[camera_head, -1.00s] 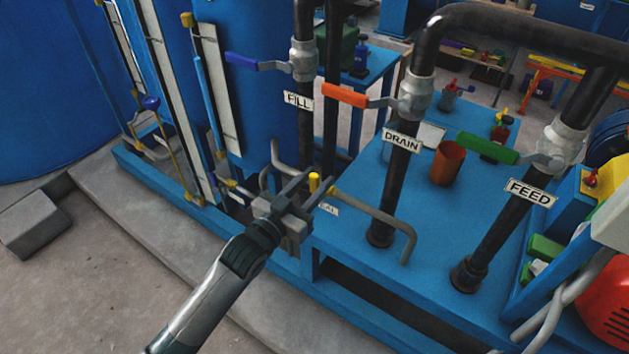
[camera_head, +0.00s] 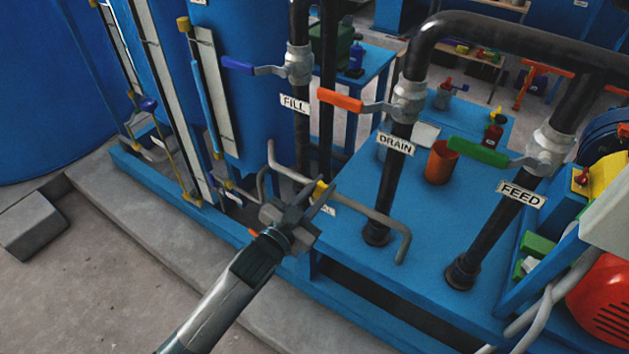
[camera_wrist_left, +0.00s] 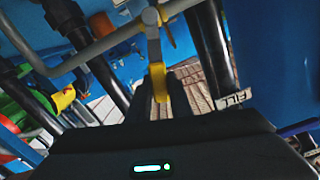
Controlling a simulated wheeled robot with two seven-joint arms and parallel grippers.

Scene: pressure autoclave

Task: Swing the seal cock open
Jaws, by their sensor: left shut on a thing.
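The seal cock (camera_head: 321,189) is a small yellow fitting on the bent grey pipe at the front of the blue skid. Its label is mostly hidden behind my gripper. In the left wrist view its grey lever (camera_wrist_left: 154,47) hangs from the pipe and ends in a yellow grip (camera_wrist_left: 159,82). My left gripper (camera_head: 316,198) is shut on that yellow grip, whose end shows between the dark fingers (camera_wrist_left: 160,100). In the head view the grip is mostly hidden by the gripper. My right gripper is not in view.
Above the skid, the FILL valve has a blue lever (camera_head: 238,65), DRAIN an orange lever (camera_head: 340,100), and FEED a green lever (camera_head: 478,151). Black vertical pipes stand close behind the gripper. An orange cup (camera_head: 440,162) stands on the skid.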

